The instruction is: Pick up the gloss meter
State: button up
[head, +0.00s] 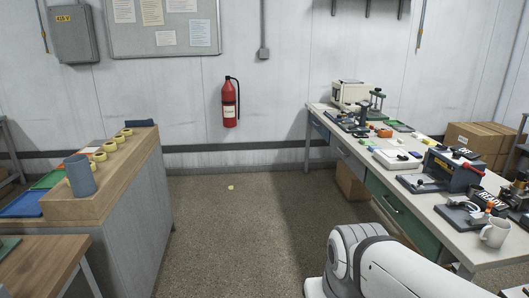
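I cannot tell for sure which thing is the gloss meter. A long work table (470,247) on the right holds several instruments. A smaller dark device on a plate (462,213) lies nearer, beside a white mug (495,232). A beige machine (351,93) and a green-and-dark stand (376,103) are at the far end. My white arm shows at the bottom right, in front of the table; my gripper is out of view.
A wooden-topped counter (128,166) on the left carries a blue-grey cylinder (80,175), several yellow rolls and coloured trays. A fire extinguisher (230,103) hangs on the back wall. Cardboard boxes (478,139) stand behind the right table. The floor between is clear except a small yellow bit (230,187).

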aim_at(388, 132)
jog(key=z, duration=0.15)
jog(key=i, duration=1.55)
jog(key=z, duration=0.75)
jog(key=i, duration=2.05)
jog(key=z, duration=0.55)
